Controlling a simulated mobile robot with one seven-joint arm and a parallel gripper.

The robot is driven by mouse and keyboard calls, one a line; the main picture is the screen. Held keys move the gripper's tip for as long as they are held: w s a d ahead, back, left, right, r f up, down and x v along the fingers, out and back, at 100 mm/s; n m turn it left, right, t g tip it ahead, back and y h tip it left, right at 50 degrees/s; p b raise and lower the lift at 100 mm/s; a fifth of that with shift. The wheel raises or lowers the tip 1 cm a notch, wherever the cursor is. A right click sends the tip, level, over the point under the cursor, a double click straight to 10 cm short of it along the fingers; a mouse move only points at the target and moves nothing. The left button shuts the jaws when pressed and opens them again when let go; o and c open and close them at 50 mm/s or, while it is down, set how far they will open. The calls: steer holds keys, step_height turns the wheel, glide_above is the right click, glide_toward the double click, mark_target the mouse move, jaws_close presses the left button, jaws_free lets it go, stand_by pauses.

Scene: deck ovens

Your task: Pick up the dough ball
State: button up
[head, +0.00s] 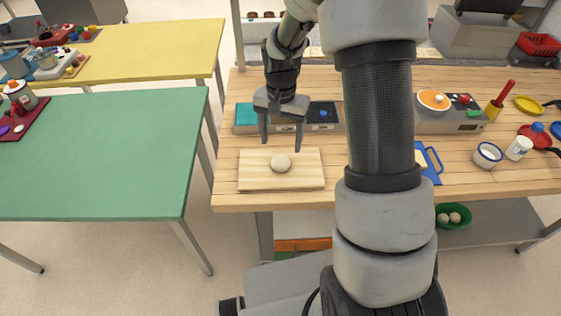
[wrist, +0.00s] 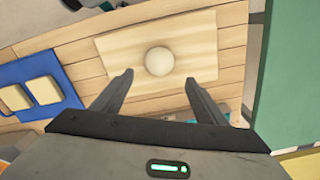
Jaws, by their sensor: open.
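The dough ball (head: 281,163) is pale and round and rests on a light wooden board (head: 250,180) near the front left of the wooden counter. My gripper (head: 282,147) is open and empty, pointing down above the ball. In the wrist view, the dough ball (wrist: 159,61) lies beyond the fingertips, near the middle between them. My gripper (wrist: 161,75) shows both fingers spread apart there, with nothing between them. The board (wrist: 200,32) is fully in sight under the ball.
A blue board (head: 430,165), partly hidden by my arm, lies right of the wooden board. A grey unit (head: 316,128) with a teal panel stands behind. A white cup (head: 487,154) and pans stand further right. A green table (head: 100,150) is at left, across a gap.

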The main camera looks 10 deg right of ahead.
mark_target(280, 157)
steer(key=f, duration=0.1)
steer(key=s+f, duration=0.1)
steer(key=f, duration=0.3)
steer(key=shift+s+a+f, duration=0.15)
steer(key=shift+a+f, duration=0.1)
steer(key=shift+f+p, duration=0.3)
steer(key=shift+f, duration=0.1)
steer(key=c, duration=1.2)
steer(key=shift+r, duration=0.1)
